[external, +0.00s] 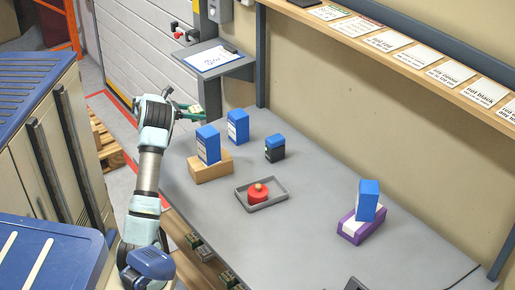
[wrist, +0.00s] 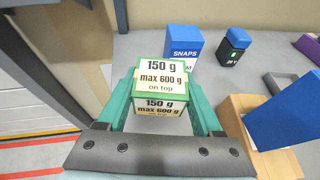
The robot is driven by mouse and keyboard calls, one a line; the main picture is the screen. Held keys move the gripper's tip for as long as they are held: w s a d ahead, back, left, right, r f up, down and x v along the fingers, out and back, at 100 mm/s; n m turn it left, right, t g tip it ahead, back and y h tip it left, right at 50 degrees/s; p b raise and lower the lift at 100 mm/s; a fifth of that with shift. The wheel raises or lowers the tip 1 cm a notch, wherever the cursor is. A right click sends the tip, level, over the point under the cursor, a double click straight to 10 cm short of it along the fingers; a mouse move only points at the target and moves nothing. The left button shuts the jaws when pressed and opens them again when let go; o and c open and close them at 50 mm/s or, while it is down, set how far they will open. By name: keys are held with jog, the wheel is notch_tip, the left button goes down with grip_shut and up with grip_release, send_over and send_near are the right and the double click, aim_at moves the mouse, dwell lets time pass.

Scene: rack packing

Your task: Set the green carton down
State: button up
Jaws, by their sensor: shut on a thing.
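The green carton (wrist: 163,72) is between the fingers of my gripper (wrist: 163,98) in the wrist view. It has pale labels reading "150 g" and "max 600 g on top". My gripper (external: 187,110) is shut on it. In the external view the gripper is at the far left end of the grey table (external: 300,235), and only a bit of green shows there, mostly hidden by the wrist. I cannot tell whether the carton touches the table.
A blue SNAPS carton (external: 238,126) and a blue-lidded black jar (external: 275,149) stand nearby. A brown box (external: 211,171) bears a blue carton (external: 208,145). A grey tray (external: 277,198) holds a red item (external: 258,194).

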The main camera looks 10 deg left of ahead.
notch_tip(320, 180, up, 10)
jog(key=shift+d+f, duration=0.1)
jog(key=shift+f, duration=0.15)
jog(key=s+d+f+m+g+h, duration=0.1)
jog(key=s+d+m+g+h, duration=0.25)
jog(key=d, duration=1.05)
jog(key=m+g+y+p, duration=0.2)
jog(key=m+g+y, duration=0.4)
jog(key=m+g, duration=0.65)
send_over(303, 223)
jog(key=shift+n+g+h, duration=0.25)
jog(key=shift+n+g, duration=0.05)
jog(key=shift+g, duration=0.1)
notch_tip(303, 223, down, 16)
jog(key=shift+f, duration=2.2)
jog(key=shift+f, duration=0.1)
